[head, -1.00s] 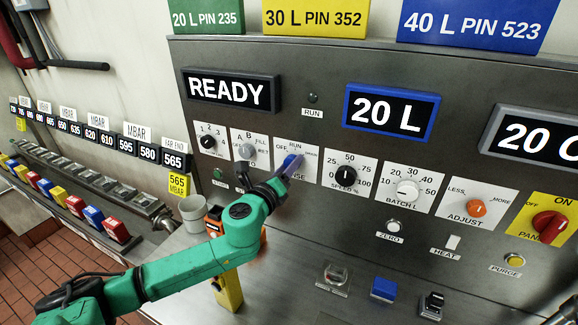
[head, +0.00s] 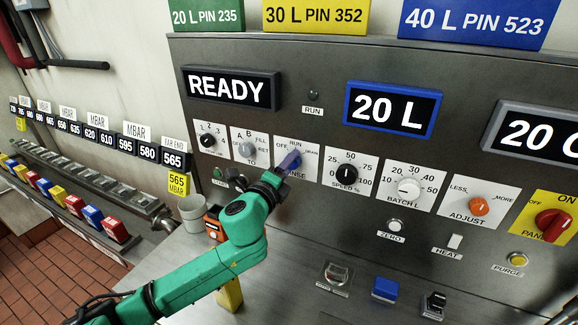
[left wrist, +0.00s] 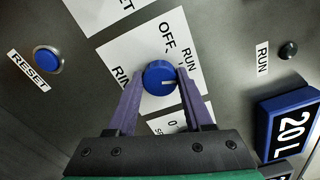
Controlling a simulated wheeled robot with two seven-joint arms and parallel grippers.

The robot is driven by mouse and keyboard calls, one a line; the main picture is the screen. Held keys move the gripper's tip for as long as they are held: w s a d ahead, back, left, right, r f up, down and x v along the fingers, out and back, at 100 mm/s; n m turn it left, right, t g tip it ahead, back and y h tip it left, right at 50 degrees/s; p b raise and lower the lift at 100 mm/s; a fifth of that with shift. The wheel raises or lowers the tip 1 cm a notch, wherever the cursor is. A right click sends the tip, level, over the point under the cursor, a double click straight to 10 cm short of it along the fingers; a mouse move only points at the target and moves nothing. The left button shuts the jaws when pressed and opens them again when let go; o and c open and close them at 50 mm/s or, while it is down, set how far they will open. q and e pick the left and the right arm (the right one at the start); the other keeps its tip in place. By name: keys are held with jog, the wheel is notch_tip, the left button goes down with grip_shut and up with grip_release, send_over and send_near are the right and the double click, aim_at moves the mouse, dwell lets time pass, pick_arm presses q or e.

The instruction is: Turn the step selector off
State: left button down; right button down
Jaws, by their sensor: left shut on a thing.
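The step selector is a blue knob on a white plate marked OFF, RUN, DRAIN and RINSE (head: 309,169). In the left wrist view the blue knob (left wrist: 157,74) sits between the two purple fingers of my left gripper (left wrist: 160,84), which are shut on its sides. Its white pointer line faces right in that view, roughly toward the RUN word; the DRAIN mark is hidden there. In the head view my left gripper (head: 288,162) reaches the knob from below and covers part of the plate. My right gripper is not in view.
Close by on the panel are a grey selector knob (head: 246,149) to the left and a black speed knob (head: 346,174) to the right. A READY display (head: 229,91) is above. A pale cup (head: 192,214) and an orange-black item (head: 212,222) stand below left.

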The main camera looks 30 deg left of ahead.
pick_arm(q)
jog(key=shift+n+p, duration=0.5)
jog(key=shift+n, duration=6.3)
jog(key=shift+c, duration=1.5)
grip_release()
